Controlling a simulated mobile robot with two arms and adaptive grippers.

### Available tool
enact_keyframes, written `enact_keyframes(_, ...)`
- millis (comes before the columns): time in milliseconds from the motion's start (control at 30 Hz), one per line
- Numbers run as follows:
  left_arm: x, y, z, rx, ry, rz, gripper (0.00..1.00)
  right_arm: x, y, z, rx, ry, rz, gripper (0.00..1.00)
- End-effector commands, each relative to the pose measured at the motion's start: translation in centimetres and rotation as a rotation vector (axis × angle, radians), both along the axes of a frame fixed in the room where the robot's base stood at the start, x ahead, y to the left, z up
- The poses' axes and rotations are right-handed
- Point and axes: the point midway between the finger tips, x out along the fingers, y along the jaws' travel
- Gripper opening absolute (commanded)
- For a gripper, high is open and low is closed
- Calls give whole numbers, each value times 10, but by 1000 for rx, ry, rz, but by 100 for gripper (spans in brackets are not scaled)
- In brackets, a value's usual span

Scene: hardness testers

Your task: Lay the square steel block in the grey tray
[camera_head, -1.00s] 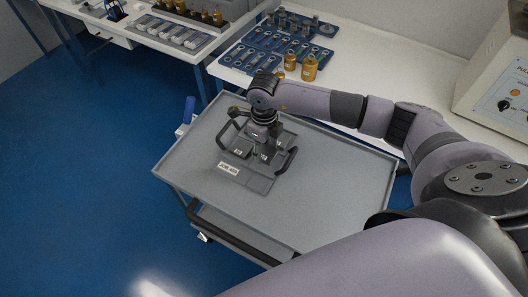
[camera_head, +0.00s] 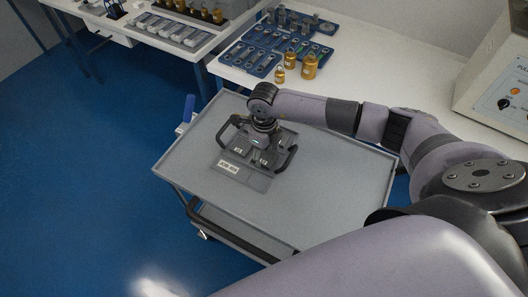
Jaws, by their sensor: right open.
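The grey tray (camera_head: 256,181) lies on the top of the trolley, with a dark handle at each side and a white label on its near part. My right gripper (camera_head: 262,147) comes down over the far part of the tray. It is open, with its fingertips hard to make out against the dark tray. Small grey labelled pieces show in the tray near the gripper, one to its left (camera_head: 239,151). I cannot tell for sure which piece is the square steel block, as the gripper covers part of this spot. My left gripper is out of view.
The grey trolley top (camera_head: 335,185) is bare to the right of the tray. Behind it, a white bench carries blue racks (camera_head: 262,62) and brass-coloured cylinders (camera_head: 309,68). A tester (camera_head: 507,85) stands at the far right. A blue handle (camera_head: 189,108) rises at the trolley's left edge.

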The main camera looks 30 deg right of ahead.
Motion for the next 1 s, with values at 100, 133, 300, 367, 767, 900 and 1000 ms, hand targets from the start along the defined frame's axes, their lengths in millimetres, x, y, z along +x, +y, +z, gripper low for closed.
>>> enact_keyframes(100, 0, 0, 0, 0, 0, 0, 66, -1, 2, 0, 4, 1, 2, 66)
enact_keyframes(133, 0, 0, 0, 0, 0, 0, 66, -1, 2, 0, 4, 1, 3, 66)
enact_keyframes(300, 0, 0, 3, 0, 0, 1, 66, -1, 2, 3, 4, 1, 3, 66)
enact_keyframes(367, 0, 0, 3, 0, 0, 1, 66, 0, 2, 6, 4, 0, 3, 66)
enact_keyframes(767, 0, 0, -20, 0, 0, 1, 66, 2, 1, 83, 3, -5, 3, 66)
enact_keyframes(900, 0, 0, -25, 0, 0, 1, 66, 1, 1, 106, 2, -3, 2, 66)
enact_keyframes(1000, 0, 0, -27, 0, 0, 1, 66, 1, 1, 116, 3, -2, 3, 66)
